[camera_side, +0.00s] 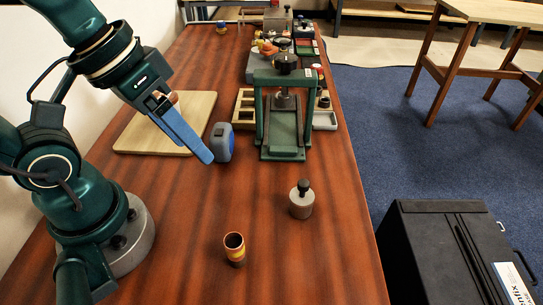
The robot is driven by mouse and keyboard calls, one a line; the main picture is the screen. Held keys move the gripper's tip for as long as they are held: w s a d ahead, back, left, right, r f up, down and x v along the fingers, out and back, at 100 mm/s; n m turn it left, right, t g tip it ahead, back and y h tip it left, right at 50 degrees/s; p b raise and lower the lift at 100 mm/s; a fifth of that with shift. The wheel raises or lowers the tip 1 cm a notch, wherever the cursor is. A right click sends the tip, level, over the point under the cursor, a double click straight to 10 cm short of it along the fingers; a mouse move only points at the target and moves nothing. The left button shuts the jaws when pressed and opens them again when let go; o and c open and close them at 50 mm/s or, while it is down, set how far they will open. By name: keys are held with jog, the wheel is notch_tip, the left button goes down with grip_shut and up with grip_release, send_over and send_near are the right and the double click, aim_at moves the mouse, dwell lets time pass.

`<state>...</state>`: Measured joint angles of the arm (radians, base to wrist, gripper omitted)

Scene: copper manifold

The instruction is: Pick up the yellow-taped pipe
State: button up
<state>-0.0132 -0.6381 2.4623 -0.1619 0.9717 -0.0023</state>
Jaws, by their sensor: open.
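The jaws are open, and nothing shows between the fingertips. One finger largely hides the other from this side. A small tan-brown patch shows by the finger base; I cannot tell what it is.
A grey cylinder with a black knob (301,203) stands right of the pipe. A blue-grey rounded object (222,143) sits close beside my fingertips. A wooden board (140,137) lies behind my gripper. A green press (283,120) stands farther back. The table around the pipe is clear.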

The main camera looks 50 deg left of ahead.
aim_at(235, 249)
jog(key=d+f+n+g+h, duration=0.2)
jog(key=f+n+g+h, duration=0.1)
jog(key=w+d+f+n+g+h, duration=0.1)
jog(key=d+f+n+g+h, duration=0.1)
jog(key=f+n+g+h, duration=0.1)
jog(key=d+f+n+g+h, duration=0.2)
jog(key=f+n+g+h, duration=0.1)
jog(key=f+n+h, duration=0.1)
jog(key=shift+w+f+n, duration=0.4)
jog(key=shift+f+n, duration=0.2)
jog(key=shift+f, duration=0.05)
jog(key=shift+s+f+n+h, duration=0.4)
jog(key=shift+f+n, duration=0.1)
jog(key=shift+f, duration=0.1)
jog(key=shift+s+f+g, duration=0.1)
jog(key=shift+f+g, duration=0.05)
jog(key=shift+g, duration=0.15)
jog(key=shift+x, duration=2.45)
grip_shut()
